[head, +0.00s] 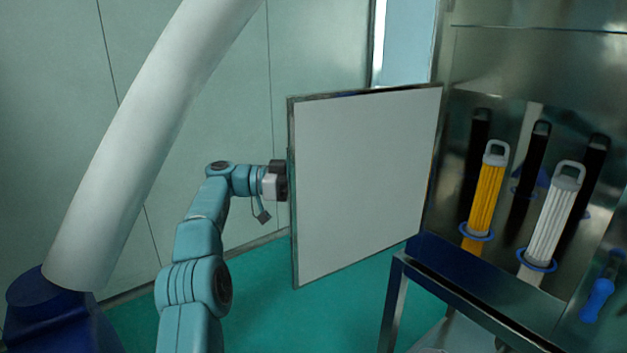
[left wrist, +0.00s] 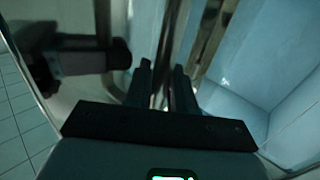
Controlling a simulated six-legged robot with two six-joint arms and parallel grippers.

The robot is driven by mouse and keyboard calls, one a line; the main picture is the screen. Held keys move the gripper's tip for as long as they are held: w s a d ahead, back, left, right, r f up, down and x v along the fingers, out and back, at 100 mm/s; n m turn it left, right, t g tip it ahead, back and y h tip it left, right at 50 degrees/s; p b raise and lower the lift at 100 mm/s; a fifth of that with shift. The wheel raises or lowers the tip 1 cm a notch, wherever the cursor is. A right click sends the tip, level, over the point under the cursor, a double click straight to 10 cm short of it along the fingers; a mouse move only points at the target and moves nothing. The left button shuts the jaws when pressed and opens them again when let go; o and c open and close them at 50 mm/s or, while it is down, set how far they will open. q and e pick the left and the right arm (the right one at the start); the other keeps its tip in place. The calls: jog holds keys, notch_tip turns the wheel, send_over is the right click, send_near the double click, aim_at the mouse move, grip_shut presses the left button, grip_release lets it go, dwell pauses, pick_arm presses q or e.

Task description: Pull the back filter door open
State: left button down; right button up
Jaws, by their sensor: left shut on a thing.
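The filter door (head: 365,180) is a flat pale panel with a dark metal frame. It stands swung out from the steel cabinet (head: 520,65), with its right edge at the cabinet side. My left gripper (head: 283,180) is at the door's left edge, about mid-height, partly hidden by the door. In the left wrist view its two dark fingers (left wrist: 160,85) are closed around a thin metal strip, the door's edge or handle; which one I cannot tell. My right gripper is not in view.
Yellow (head: 485,195) and white (head: 552,215) filter cartridges stand in blue rings inside the cabinet. A blue-handled tool (head: 598,298) is at the right. A thick white pipe (head: 150,140) rises at the left. Green floor lies under the door.

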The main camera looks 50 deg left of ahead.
pick_arm(q)
jog(key=c, duration=1.1)
grip_release()
jog(key=p+v, duration=0.5)
jog(key=v, duration=0.2)
jog(key=shift+s+a, duration=0.2)
